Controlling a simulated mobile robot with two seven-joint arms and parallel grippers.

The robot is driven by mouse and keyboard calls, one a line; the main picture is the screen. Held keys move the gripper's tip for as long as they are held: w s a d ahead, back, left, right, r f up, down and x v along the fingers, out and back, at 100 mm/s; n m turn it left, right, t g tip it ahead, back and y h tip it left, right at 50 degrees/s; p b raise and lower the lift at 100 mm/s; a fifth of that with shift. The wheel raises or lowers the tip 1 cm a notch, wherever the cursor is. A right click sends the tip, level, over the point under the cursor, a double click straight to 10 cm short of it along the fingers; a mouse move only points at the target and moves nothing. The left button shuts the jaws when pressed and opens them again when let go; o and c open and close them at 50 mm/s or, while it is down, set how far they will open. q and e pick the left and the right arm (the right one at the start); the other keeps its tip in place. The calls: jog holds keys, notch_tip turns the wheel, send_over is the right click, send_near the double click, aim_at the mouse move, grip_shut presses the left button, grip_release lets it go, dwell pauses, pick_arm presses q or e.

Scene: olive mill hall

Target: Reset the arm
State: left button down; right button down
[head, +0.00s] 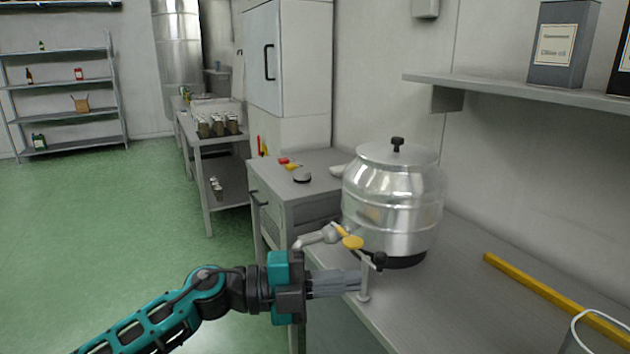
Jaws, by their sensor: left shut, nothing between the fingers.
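My left arm comes in from the bottom left of the head view. My left gripper (358,281) is shut with nothing in it. It points right, over the near edge of the counter, just in front of the spout of a shiny metal drum (392,205). The drum has a lid with a black knob and a yellow tap handle (352,242). The fingertips overlap the tap's lower part in the picture; I cannot tell whether they touch it. My right gripper is not in view.
The grey counter (465,290) bears the drum, a yellow bar (545,290) and a wire-handled container (597,335) at bottom right. A wall shelf (520,92) holds a dark tin (562,45). A cabinet (300,205) stands behind. Green floor (110,230) is clear at left.

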pick_arm(q)
jog(key=s+a+f+n+t+y, duration=0.2)
jog(key=a+f+n+t+y, duration=0.45)
jog(key=n, duration=0.55)
jog(key=s+a+f+n+t+y, duration=0.2)
jog(key=a+f+n+t+y, duration=0.3)
jog(key=f+n+t, duration=0.5)
jog(key=s+a+f+n+g+y, duration=0.4)
jog(key=s+a+f+n+g, duration=0.3)
jog(key=s+a+f, duration=0.3)
jog(key=s+f+g, duration=0.1)
jog(key=s+f, duration=0.2)
jog(key=shift+s, duration=0.2)
jog(key=shift+y, duration=0.25)
